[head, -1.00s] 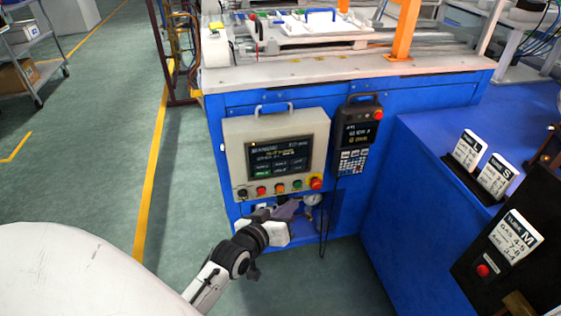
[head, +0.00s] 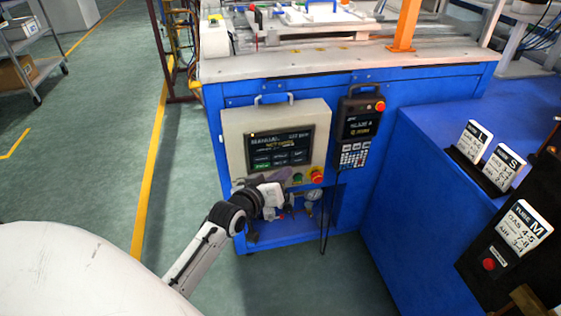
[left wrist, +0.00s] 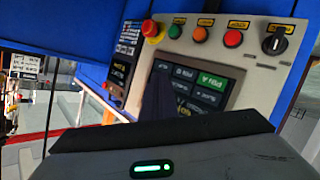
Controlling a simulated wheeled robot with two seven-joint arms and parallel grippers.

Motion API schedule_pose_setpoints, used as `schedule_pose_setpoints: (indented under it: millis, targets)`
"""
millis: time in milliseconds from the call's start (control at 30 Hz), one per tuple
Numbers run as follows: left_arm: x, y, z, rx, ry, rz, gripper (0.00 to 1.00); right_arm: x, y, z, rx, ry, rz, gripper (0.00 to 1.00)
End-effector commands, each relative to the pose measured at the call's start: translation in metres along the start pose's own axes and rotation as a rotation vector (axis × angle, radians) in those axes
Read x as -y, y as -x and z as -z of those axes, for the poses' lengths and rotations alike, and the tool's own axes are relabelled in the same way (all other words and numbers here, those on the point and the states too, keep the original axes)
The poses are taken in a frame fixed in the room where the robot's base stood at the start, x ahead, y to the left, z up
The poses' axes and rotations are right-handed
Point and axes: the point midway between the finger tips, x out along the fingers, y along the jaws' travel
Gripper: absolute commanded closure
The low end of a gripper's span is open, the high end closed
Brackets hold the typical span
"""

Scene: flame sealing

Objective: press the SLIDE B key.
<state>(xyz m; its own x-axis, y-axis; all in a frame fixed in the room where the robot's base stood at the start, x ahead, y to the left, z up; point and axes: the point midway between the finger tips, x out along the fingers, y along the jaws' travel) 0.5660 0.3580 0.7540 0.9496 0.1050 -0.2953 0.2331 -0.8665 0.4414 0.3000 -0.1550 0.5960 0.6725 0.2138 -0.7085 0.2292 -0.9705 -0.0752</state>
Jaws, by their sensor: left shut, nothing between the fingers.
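The control panel (head: 234,125) is a beige box on the blue machine's front. Its dark screen (head: 280,142) shows text lines and rows of small keys, one of them green; the key labels are too small to read surely. The screen also shows tilted in the left wrist view (left wrist: 205,92). My left gripper (head: 284,175) is shut and empty, just in front of the panel's lower part, hiding some of the button row. In the left wrist view its dark fingertip (left wrist: 158,98) overlaps the screen's edge; contact cannot be told. My right gripper is not in view.
A red emergency knob (head: 317,176) and a green button (head: 298,178) sit at the panel's lower right. A black pendant (head: 358,125) with a keypad hangs to the right. A gauge (head: 313,195) is below. A blue bench with label cards (head: 503,168) stands right.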

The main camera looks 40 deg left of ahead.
Motion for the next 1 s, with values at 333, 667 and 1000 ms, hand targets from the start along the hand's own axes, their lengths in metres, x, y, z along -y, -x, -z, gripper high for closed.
schedule_pose_setpoints:
  millis: [333, 667, 1000]
  targets:
    - [0.016, -0.022, 0.016, 0.0, -0.001, 0.0, 1.0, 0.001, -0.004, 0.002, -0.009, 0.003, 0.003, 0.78]
    - [0.018, -0.024, 0.018, 0.0, 0.0, 0.0, 1.0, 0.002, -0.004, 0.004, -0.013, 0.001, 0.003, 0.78]
    - [0.017, -0.024, 0.018, 0.0, 0.0, 0.0, 1.0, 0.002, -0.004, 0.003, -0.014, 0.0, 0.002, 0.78]
